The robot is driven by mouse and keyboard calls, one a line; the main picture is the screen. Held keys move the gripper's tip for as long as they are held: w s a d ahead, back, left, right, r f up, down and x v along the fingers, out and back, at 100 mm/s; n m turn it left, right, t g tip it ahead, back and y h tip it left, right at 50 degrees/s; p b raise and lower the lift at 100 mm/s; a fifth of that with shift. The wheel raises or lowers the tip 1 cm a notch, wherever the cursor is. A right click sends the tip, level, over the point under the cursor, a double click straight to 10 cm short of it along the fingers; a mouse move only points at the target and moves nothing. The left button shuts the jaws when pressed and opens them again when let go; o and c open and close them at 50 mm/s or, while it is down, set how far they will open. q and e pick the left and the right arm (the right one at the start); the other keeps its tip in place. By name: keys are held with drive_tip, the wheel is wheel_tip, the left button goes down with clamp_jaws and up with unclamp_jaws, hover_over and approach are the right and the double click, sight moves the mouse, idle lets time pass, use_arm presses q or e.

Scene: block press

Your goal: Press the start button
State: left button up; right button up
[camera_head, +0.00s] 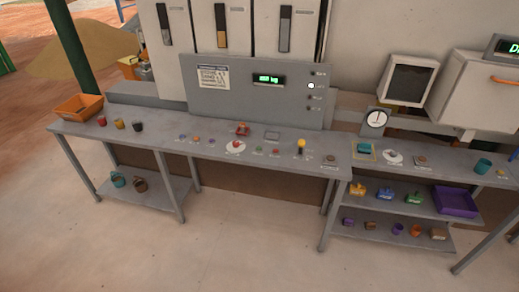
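Several small round buttons sit on the grey bench top (218,155) below the grey control panel (215,99). A red knob (236,146) stands on a white disc near the middle. A green button (259,149) and a reddish button (276,151) lie just right of it. Bluish and orange buttons (196,139) lie to its left, and a brown button (330,158) lies at the bench's right end. The labels are too small to read, so I cannot tell which one is the start button. Neither of my grippers is in view.
A yellow-topped lever (301,144) stands on the bench. An orange bin (78,108) and small cups stand at its left end. The floor in front (240,245) is clear.

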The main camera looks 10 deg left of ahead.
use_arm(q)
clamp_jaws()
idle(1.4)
